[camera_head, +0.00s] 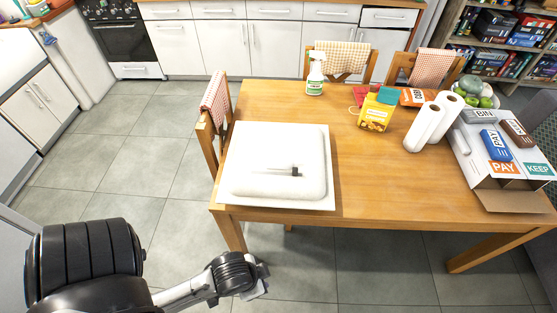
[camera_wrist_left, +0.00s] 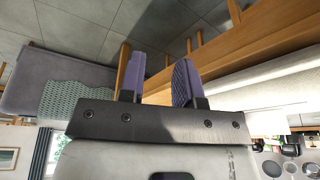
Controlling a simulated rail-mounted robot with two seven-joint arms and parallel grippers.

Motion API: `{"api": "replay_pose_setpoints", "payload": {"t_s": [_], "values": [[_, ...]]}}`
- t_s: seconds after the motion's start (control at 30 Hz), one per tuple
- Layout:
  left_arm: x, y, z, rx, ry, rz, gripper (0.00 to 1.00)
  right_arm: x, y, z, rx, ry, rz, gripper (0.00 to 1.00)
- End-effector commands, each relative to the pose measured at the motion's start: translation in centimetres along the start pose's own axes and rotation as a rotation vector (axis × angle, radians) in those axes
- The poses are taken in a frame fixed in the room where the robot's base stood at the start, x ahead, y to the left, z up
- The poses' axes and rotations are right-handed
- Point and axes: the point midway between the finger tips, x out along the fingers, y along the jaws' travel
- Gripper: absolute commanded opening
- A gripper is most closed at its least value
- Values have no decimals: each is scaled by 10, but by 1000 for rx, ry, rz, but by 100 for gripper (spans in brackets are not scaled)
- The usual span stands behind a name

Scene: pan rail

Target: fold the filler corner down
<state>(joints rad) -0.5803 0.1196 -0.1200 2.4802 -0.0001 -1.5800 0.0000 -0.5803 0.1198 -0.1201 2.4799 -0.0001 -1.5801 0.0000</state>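A white square pad (camera_head: 240,190) with a raised, rounded middle lies on the table's left front corner. It may be the filler; no separate folded corner can be made out. A small dark piece with a thin bar (camera_head: 296,172) sits on its middle. My left gripper (camera_head: 262,280) is below and in front of the table's front edge, apart from the pad. In the left wrist view its two purple fingers (camera_wrist_left: 160,80) are spread with nothing between them. My right gripper is not in view.
The wooden table (camera_head: 370,185) has a clear middle. A spray bottle (camera_head: 315,75), yellow box (camera_head: 377,110), paper rolls (camera_head: 424,127) and a sorting box (camera_head: 500,182) stand at its back and right. A chair (camera_head: 205,140) with a cloth stands at the left.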

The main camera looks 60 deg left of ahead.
Motion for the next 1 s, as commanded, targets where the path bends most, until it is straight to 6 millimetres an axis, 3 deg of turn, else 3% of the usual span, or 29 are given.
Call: {"api": "replay_pose_setpoints", "payload": {"t_s": [0.57, 0.87, 1.0], "values": [[0, 0, 0, 0, 0, 0, 31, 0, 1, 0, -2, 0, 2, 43], [0, 0, 0, 0, 0, 0, 2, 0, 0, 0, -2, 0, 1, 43], [0, 0, 0, 0, 0, 0, 0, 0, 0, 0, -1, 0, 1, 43]]}}
